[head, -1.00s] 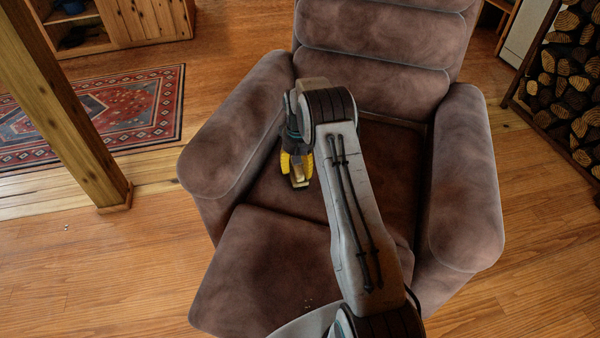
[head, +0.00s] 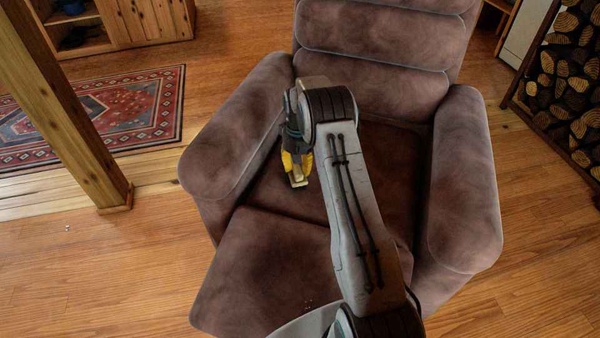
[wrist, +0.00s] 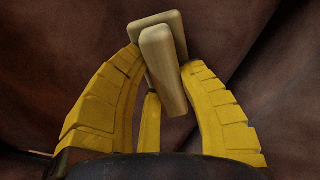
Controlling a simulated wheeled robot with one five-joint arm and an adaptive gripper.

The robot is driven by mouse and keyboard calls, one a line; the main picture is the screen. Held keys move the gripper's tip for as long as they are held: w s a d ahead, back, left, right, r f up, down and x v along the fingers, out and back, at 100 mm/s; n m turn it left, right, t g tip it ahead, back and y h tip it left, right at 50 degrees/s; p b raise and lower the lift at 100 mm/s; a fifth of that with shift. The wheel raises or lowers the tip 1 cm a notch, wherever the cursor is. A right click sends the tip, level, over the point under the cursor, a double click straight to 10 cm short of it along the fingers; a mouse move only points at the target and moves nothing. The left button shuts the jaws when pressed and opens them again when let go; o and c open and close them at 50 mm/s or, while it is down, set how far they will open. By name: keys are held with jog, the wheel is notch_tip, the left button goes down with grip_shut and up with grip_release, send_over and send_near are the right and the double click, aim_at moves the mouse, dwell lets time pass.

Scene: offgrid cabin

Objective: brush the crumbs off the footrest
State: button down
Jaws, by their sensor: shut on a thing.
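My gripper (head: 298,174) hangs over the seat of a brown recliner (head: 385,170). Its yellow fingers are shut on a pale wooden brush (head: 299,183). The wrist view shows the brush (wrist: 165,65) between the fingers (wrist: 160,85), with its handle towards the camera; bristles are not visible there. The recliner's footrest (head: 262,265) is extended at the front, nearer the camera than the brush. A few tiny pale crumbs (head: 308,305) lie near its front edge, beside my arm. My arm hides the footrest's right part.
The recliner's armrests (head: 238,125) (head: 464,180) rise on both sides of the seat. A wooden post (head: 70,110) stands at left by a red rug (head: 125,110). Stacked firewood (head: 565,80) is at right. A small pale speck (head: 67,228) lies on the floor. Floor left of the footrest is clear.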

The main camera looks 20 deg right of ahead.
jog(key=shift+r+p, duration=1.5)
jog(key=shift+r, duration=1)
jog(key=shift+f, duration=0.1)
